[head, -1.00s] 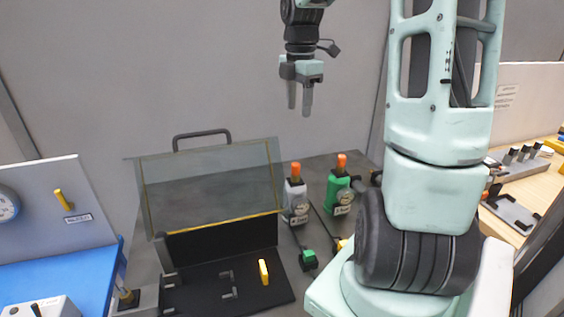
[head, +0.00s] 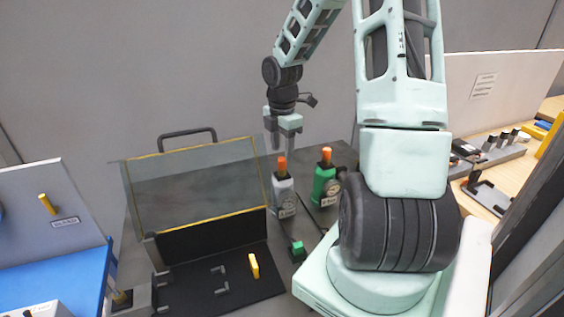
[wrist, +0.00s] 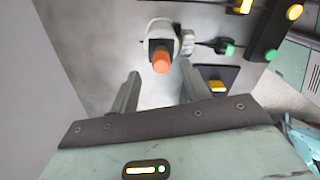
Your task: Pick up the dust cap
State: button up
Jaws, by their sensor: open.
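An orange cap (head: 281,164) sits on top of a grey bottle-shaped unit (head: 284,195). A second orange cap (head: 326,154) sits on a green unit (head: 325,186) to its right. I cannot tell by label which one is the dust cap. My gripper (head: 283,143) points down, open and empty, with its fingertips just above the cap on the grey unit. In the wrist view, an orange cap (wrist: 161,62) lies between the two spread fingers, nearer the left one, touching neither as far as I can see.
A glass-like panel with a handle (head: 187,138) stands tilted left of the grey unit, close to my gripper. A black tray (head: 190,290) with a yellow piece (head: 253,265) lies in front. A small green block (head: 298,250) sits near the grey unit.

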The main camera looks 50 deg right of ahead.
aim_at(282, 159)
notch_tip(282, 159, down, 3)
jog(key=shift+s+f, duration=0.1)
jog(key=shift+f, duration=0.1)
grip_shut()
